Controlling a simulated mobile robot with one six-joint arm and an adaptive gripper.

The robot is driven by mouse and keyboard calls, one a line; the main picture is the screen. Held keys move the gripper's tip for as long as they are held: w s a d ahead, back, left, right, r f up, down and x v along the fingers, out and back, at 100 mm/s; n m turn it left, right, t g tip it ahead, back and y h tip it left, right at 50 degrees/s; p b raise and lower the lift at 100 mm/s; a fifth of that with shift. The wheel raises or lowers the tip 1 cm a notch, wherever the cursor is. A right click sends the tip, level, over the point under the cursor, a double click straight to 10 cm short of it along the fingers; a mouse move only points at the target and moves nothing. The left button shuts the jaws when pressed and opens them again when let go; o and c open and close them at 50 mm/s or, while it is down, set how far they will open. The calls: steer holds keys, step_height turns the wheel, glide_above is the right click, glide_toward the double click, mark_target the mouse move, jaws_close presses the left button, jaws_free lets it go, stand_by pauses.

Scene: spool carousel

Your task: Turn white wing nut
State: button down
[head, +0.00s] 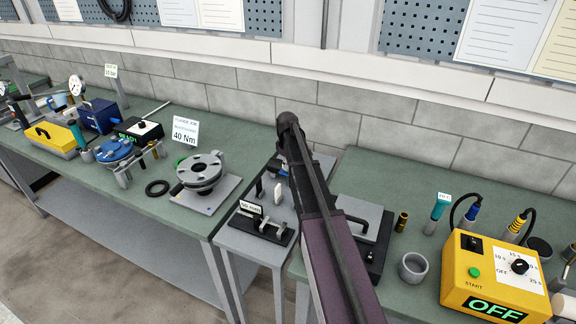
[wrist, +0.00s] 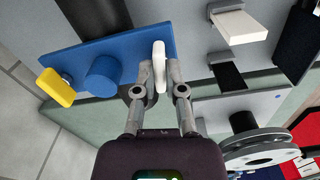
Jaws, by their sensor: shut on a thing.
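The white wing nut (wrist: 159,55) stands at the right end of a blue plate (wrist: 130,48) in the wrist view. My gripper (wrist: 159,75) is shut on it, one fingertip on each side of its flat wing. On the same plate are a round blue knob (wrist: 102,77) and a yellow wing nut (wrist: 56,87) at the left end. In the head view my own arm covers the middle. My fingertips and the held wing nut cannot be made out there.
Right of the blue plate, a white block (wrist: 240,26) and a black block (wrist: 228,74) stick out from grey surfaces. A round grey flange (wrist: 262,148) is at lower right. In the head view, a yellow box reading OFF (head: 495,280) stands on the right bench.

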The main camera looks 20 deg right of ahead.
steer(key=shift+m, duration=0.3)
steer(key=m, duration=0.3)
steer(key=shift+m, duration=0.3)
steer(key=m, duration=0.3)
steer(key=shift+m, duration=0.3)
steer(key=m, duration=0.3)
steer(key=shift+m, duration=0.3)
steer(key=m, duration=0.3)
steer(key=shift+m, duration=0.4)
steer(key=c, duration=0.7)
jaws_free()
